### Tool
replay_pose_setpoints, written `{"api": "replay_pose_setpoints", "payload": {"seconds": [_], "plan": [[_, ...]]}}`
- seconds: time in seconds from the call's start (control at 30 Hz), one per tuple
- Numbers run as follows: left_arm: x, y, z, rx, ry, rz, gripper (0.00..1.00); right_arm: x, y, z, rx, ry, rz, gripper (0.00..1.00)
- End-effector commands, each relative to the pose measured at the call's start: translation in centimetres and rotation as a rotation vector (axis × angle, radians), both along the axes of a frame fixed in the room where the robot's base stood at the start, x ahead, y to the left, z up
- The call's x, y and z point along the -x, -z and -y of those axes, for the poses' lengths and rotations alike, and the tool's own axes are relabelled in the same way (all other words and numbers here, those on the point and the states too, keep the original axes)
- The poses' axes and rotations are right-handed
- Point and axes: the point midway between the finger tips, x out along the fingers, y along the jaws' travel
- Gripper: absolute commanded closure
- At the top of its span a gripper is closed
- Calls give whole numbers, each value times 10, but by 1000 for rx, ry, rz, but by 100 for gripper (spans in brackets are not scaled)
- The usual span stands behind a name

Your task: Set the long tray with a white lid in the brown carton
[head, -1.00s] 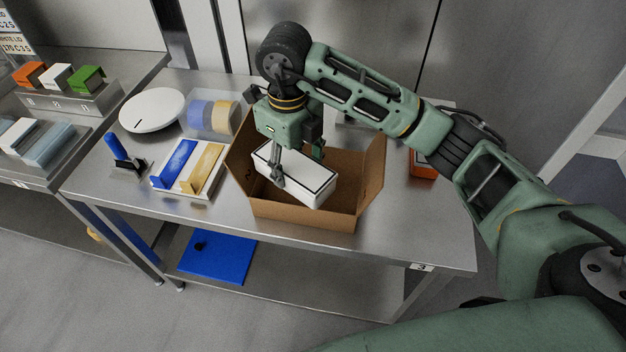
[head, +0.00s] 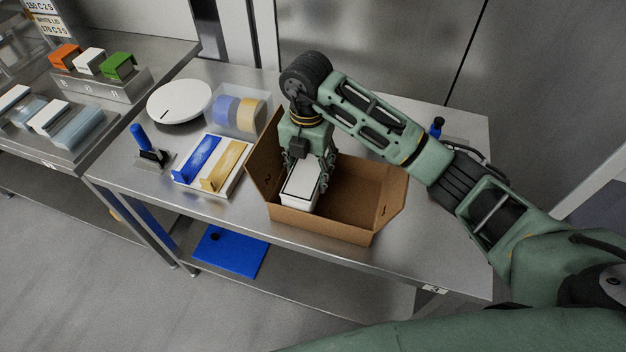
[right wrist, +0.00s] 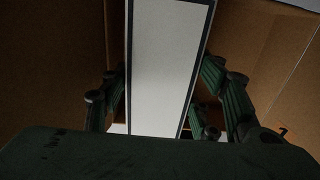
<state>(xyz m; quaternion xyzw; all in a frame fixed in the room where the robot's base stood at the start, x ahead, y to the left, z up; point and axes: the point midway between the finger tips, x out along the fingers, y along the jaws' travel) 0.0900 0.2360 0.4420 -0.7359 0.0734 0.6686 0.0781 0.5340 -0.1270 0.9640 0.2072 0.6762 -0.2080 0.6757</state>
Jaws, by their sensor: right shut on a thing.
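The long tray with a white lid (head: 299,188) has a dark line around its lid edge. It is inside the left part of the open brown carton (head: 345,232), its long side running front to back. My right gripper (head: 308,170) is above the carton and shut on the tray. In the right wrist view the white lid (right wrist: 165,70) lies between the green fingers, with brown carton walls (right wrist: 60,60) on both sides. I cannot tell whether the tray's underside touches the carton floor. My left gripper is not in view.
Left of the carton are a white holder with blue and yellow pieces (head: 212,168), a clear box with tape rolls (head: 238,112), a round white scale (head: 180,100) and a blue-handled tool (head: 145,145). The carton's right half is empty.

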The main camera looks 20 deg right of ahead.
Motion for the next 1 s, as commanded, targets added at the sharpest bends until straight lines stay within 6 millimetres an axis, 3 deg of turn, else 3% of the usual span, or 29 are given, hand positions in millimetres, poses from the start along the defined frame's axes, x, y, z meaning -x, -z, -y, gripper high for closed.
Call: {"api": "replay_pose_setpoints", "payload": {"seconds": [0.4, 0.77, 0.8, 0.87, 1.0], "plan": [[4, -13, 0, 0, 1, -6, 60, 0, 43, 0, -1, -1, -2, 78], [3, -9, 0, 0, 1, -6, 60, 0, 51, 0, 0, -3, 1, 78], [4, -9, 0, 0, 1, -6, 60, 0, 51, 0, 0, -2, 1, 43], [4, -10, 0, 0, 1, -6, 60, 0, 50, 0, 0, -2, 1, 37], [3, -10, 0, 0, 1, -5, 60, 0, 50, 0, -1, -2, 1, 36]]}}
